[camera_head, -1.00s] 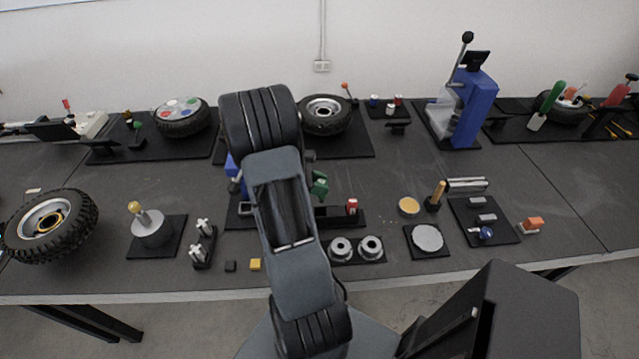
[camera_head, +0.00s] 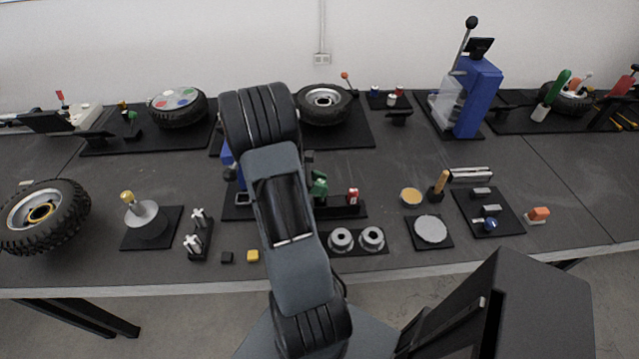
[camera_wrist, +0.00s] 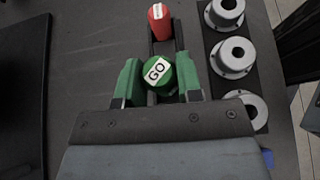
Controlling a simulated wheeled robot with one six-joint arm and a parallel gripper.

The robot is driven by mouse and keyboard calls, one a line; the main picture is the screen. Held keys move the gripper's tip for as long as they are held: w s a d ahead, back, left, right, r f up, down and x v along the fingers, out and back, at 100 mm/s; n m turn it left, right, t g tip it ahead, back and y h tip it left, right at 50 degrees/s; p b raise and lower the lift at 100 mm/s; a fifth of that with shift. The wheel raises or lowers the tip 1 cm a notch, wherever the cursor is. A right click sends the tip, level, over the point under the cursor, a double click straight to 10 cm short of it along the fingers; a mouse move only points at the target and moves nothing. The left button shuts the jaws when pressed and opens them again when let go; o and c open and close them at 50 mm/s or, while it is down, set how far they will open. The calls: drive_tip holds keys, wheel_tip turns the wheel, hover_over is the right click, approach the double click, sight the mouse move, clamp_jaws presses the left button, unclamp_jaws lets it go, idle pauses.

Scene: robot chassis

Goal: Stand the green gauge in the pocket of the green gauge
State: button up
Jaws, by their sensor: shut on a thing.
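The green gauge (camera_wrist: 157,72), with a white GO label on its round top, sits between the green-padded fingers of my gripper (camera_wrist: 158,80) in the wrist view. My gripper is shut on it. The gauge is over the near part of a narrow black rack (camera_wrist: 153,46), in line with the red gauge (camera_wrist: 160,20) standing at the rack's far end. The pocket under the green gauge is hidden, so I cannot tell whether its lower end is inside. In the head view the red gauge (camera_head: 352,196) shows right of my arm, which hides most of my gripper.
Grey flanged rings (camera_head: 341,239) stand on a black plate close beside the rack. A blue fixture (camera_head: 229,166) is partly hidden behind my arm. A black block (camera_head: 227,257) and a yellow block (camera_head: 253,256) lie near the front edge. Bare table shows behind the rack.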

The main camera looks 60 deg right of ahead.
drive_tip(key=shift+w+a+f+b, duration=0.1)
drive_tip(key=shift+f+b, duration=1.65)
drive_tip(key=shift+f, duration=0.75)
idle(1.8)
drive_tip(key=o, duration=1)
drive_tip(key=shift+o, duration=0.5)
drive_tip(key=o, duration=0.5)
drive_tip(key=shift+r, duration=0.15)
drive_tip(key=shift+r+p, duration=3.8)
drive_tip(key=shift+r, duration=0.6)
